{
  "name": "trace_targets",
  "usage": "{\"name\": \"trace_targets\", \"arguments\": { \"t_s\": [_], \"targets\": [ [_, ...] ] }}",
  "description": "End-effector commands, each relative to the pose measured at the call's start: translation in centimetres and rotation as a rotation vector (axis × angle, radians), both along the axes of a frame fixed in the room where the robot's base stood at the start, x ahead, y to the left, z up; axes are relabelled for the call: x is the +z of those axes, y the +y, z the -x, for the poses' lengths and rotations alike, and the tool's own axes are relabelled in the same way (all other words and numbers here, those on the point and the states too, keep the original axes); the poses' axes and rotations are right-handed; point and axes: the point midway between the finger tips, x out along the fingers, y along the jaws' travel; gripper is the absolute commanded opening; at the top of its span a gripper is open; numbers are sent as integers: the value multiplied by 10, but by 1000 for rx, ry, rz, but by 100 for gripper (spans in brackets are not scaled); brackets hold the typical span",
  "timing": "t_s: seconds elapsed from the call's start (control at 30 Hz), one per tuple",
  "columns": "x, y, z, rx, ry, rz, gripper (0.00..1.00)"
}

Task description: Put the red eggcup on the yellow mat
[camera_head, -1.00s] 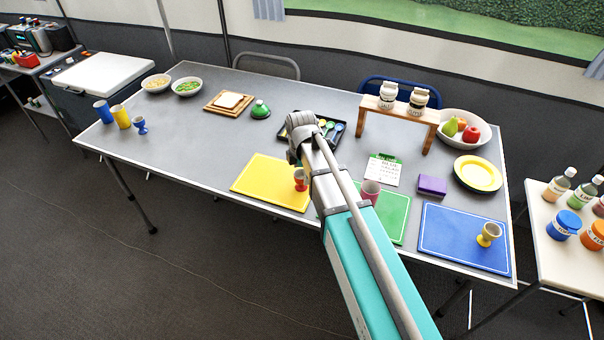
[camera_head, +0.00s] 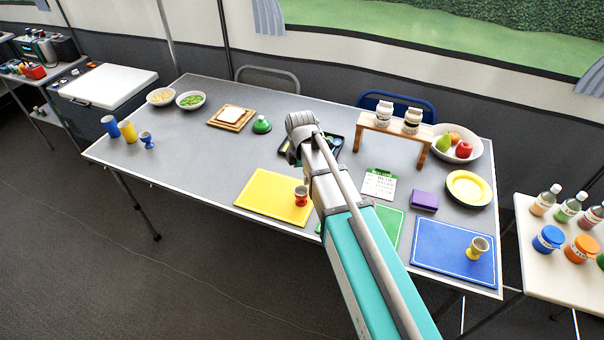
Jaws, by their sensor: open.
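The red eggcup (camera_head: 301,196) stands upright on the yellow mat (camera_head: 268,192), close to its right edge, just left of my arm. The mat lies flat at the table's near edge, and its far right part is hidden by my arm. My arm reaches over the table, and its grey end joint shows above the dark tray. My gripper's fingers cannot be seen; the arm hides them. Nothing visible touches the eggcup.
A yellow eggcup (camera_head: 479,247) stands on the blue mat (camera_head: 440,250). A green mat (camera_head: 388,228) is partly behind my arm. A dark tray (camera_head: 336,146), a wooden stand (camera_head: 395,131) and a purple box (camera_head: 424,200) lie beyond. The table's left middle (camera_head: 195,150) is clear.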

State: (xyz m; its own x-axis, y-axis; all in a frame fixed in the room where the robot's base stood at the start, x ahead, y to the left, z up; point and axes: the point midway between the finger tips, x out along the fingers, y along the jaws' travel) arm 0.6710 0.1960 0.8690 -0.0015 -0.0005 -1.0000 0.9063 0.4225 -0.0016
Motion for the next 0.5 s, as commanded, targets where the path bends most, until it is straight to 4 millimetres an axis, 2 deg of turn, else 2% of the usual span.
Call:
{"name": "trace_targets", "arguments": {
  "t_s": [0.03, 0.2, 0.5],
  "targets": [
    [9, 0, 0, 0, 0, 0, 100],
    [22, 0, 0, 0, 0, 0, 100],
    [37, 0, 0, 1, 0, 0, 100]
  ]
}}
